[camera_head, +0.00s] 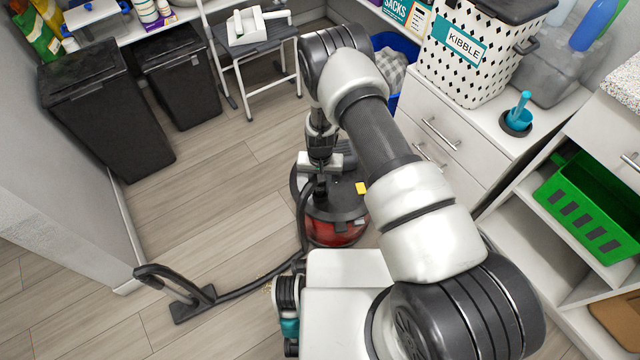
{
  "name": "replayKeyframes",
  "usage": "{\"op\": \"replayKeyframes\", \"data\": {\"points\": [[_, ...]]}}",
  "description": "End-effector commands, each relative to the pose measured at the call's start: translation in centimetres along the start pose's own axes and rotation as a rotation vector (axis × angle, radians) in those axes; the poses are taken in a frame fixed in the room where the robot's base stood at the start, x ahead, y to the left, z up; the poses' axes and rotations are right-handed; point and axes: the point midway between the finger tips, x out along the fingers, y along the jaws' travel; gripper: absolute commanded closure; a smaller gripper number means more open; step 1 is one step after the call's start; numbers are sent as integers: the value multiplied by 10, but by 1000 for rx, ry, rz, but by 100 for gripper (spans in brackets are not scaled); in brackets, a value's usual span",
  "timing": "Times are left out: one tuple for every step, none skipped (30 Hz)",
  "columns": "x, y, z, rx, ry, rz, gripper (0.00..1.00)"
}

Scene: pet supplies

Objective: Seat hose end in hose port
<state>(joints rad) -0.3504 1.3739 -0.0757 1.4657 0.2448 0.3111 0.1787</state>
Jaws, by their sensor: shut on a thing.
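A round vacuum (337,232) with a black top and a red lower body stands on the floor near the middle of the view. My gripper (320,175) points down over its top and is shut on the black hose end (320,188). The hose (302,222) bends down from there past the vacuum's left side and along the floor to a black floor head (190,302) at the lower left. The hose port cannot be made out; my gripper and the hose end cover part of the vacuum's top. I cannot tell whether the hose end touches the port.
Two black bins (105,115) stand at the left wall. A step stool (262,45) stands behind the vacuum. White drawers (450,135) with a kibble bin (470,50), and shelves with a green crate (590,215), are at the right.

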Motion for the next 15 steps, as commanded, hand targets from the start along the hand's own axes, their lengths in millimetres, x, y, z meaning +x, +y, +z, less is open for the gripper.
{"op": "replayKeyframes", "data": {"points": [[3,0,0,0,0,0,92],[3,0,0,0,0,0,92],[4,0,0,0,0,0,92],[5,0,0,0,0,0,92],[6,0,0,0,0,0,92],[7,0,0,0,0,0,92],[8,0,0,0,0,0,92],[8,0,0,0,0,0,92],[9,0,0,0,0,0,92],[10,0,0,0,0,0,92],[11,0,0,0,0,0,92],[12,0,0,0,0,0,92],[13,0,0,0,0,0,92],[13,0,0,0,0,0,92],[14,0,0,0,0,0,92]]}}
